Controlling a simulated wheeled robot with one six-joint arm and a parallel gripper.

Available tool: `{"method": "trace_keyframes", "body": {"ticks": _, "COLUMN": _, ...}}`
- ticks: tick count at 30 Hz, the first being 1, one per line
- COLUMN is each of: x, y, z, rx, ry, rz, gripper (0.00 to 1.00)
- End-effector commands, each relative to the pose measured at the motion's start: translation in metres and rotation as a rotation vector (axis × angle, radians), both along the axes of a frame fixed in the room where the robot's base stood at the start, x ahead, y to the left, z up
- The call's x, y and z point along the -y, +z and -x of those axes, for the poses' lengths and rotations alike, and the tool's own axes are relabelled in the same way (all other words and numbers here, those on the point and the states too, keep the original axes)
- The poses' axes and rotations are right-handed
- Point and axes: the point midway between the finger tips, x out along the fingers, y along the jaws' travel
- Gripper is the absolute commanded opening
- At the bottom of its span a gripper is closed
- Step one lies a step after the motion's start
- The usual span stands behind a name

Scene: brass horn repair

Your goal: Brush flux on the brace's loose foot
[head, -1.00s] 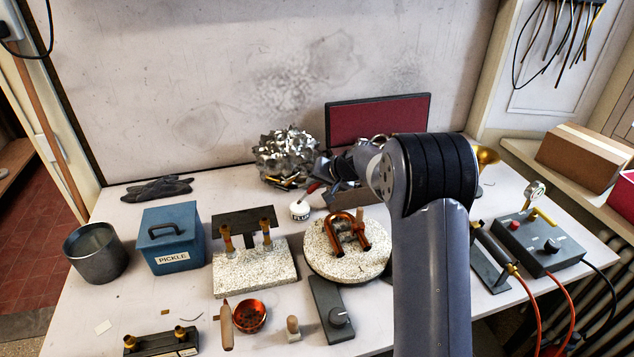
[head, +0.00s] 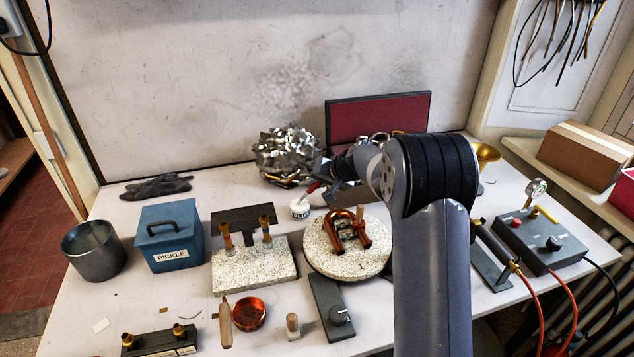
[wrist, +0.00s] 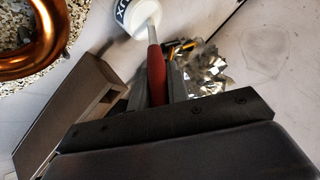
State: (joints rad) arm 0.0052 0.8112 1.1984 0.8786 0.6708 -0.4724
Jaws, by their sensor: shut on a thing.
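My gripper (wrist: 162,88) is shut on the red handle of the flux brush (wrist: 156,72). The brush's pale shaft points into the mouth of the white flux pot (wrist: 128,12), so its tip is hidden. In the head view the flux pot (head: 300,209) stands behind the round speckled block (head: 324,260), with the brush (head: 313,188) leaning from it to my gripper (head: 328,182). A bent copper tube piece (head: 350,229) lies on the round block. Its brace and the loose foot are too small to tell apart. The tube also shows in the wrist view (wrist: 62,40).
Crumpled foil (head: 285,155) lies behind the pot. A speckled rectangular block (head: 255,268) with a dark stand and brass posts is left of the round block. A blue pickle box (head: 168,237) stands farther left. My arm hides part of the bench's right side.

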Motion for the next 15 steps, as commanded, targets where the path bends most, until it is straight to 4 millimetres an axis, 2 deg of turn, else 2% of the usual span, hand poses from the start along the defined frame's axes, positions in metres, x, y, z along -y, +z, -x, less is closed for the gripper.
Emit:
{"method": "trace_keyframes", "body": {"ticks": 11, "x": 0.0000, "y": -0.0012, "z": 0.0005, "rx": -0.003, "ry": 0.001, "rz": 0.001, "gripper": 0.00}}
{"method": "trace_keyframes", "body": {"ticks": 15, "x": 0.0000, "y": 0.0042, "z": 0.0004, "rx": -0.002, "ry": 0.001, "rz": 0.001, "gripper": 0.00}}
